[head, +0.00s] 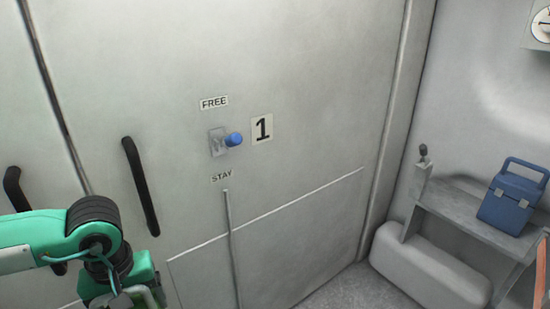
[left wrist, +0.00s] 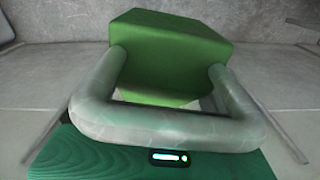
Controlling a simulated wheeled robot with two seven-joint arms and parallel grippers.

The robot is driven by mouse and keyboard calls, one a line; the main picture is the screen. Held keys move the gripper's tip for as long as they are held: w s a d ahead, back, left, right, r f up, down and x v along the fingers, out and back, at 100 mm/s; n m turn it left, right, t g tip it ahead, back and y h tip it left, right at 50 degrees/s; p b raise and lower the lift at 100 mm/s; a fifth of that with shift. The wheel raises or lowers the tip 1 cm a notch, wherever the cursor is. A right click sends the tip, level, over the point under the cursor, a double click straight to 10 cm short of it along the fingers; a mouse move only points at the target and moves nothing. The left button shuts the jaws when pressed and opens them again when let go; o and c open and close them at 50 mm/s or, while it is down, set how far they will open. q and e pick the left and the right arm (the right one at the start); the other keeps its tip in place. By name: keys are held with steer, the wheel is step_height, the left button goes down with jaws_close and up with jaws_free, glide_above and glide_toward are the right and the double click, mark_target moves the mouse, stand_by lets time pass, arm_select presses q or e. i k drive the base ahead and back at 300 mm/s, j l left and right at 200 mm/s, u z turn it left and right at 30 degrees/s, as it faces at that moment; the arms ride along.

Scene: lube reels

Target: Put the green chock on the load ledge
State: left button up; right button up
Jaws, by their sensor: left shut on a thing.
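The green chock (left wrist: 172,50) fills the upper middle of the left wrist view, a block with a pale grey-green loop handle (left wrist: 165,125). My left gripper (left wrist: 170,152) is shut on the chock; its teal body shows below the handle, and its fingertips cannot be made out. In the head view my left arm comes in at the lower left, and its hand end is cut off by the bottom edge. The chock is not clearly visible there. No ledge is labelled as the load ledge. My right gripper is not in view.
A grey wall panel has two black handles (head: 141,185), a blue-knobbed lever (head: 233,139) between FREE and STAY labels, and a number 1 plate (head: 262,129). At right, a grey shelf (head: 455,206) bears a blue box (head: 511,198), above a pale rounded block (head: 425,268).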

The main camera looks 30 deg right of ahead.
mark_target(451, 199)
steer(key=l+z, duration=0.45)
steer(key=l, duration=0.15)
steer(key=l+z, duration=0.5)
steer(key=i+l+z, duration=0.2)
steer(key=l+z, duration=0.25)
steer(key=l, duration=0.15)
